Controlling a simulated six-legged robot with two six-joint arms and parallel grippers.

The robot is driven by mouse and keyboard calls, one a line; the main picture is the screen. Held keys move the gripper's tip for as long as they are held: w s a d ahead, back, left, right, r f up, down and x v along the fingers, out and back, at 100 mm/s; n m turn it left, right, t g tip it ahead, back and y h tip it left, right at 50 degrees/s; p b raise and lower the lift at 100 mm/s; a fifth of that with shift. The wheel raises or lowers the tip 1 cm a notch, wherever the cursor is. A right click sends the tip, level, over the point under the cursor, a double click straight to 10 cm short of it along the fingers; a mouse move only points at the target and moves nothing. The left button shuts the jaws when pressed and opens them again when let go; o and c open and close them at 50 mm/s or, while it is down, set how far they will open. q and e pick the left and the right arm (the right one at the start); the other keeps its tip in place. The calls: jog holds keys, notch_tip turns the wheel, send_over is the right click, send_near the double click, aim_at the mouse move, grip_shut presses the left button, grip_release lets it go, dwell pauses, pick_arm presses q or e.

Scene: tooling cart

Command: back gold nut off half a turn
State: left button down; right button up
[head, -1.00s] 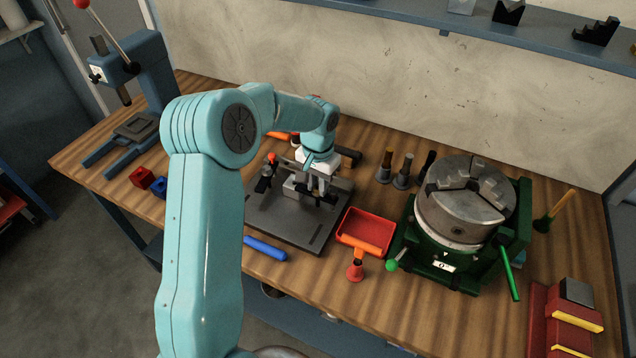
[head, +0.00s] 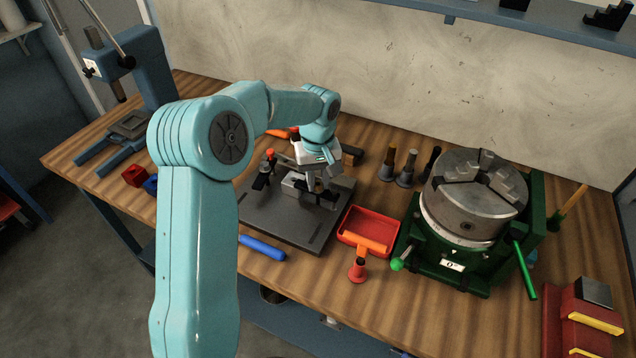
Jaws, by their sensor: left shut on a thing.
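My left gripper (head: 322,184) reaches down over the dark fixture plate (head: 280,228) in the middle of the bench. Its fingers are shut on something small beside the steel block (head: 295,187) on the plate. The gold nut cannot be made out; the fingers and wrist hide that spot, and I take the held thing to be the nut. A clamp with a red knob (head: 269,154) stands at the plate's left rear. My right gripper is not in view.
A red tray (head: 368,213) with an orange-handled tool is right of the plate. The green-based chuck (head: 470,205) stands farther right. A blue cylinder (head: 262,248) lies in front. A blue press (head: 150,70) stands at the back left.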

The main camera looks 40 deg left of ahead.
pick_arm(q)
jog(key=n, duration=0.2)
jog(key=n+b, duration=0.1)
jog(key=shift+s+d+f+n, duration=0.1)
jog(key=shift+f+n, duration=0.05)
jog(key=shift+n, duration=0.25)
jog(key=n+b, duration=0.1)
jog(key=n, duration=0.3)
jog(key=n+b, duration=0.1)
jog(key=n, duration=0.3)
jog(key=shift+r+n+b, duration=0.2)
jog(key=shift+n+b, duration=0.25)
jog(key=shift+n, duration=1.45)
jog(key=c, duration=1.2)
grip_release()
jog(key=shift+d, duration=0.1)
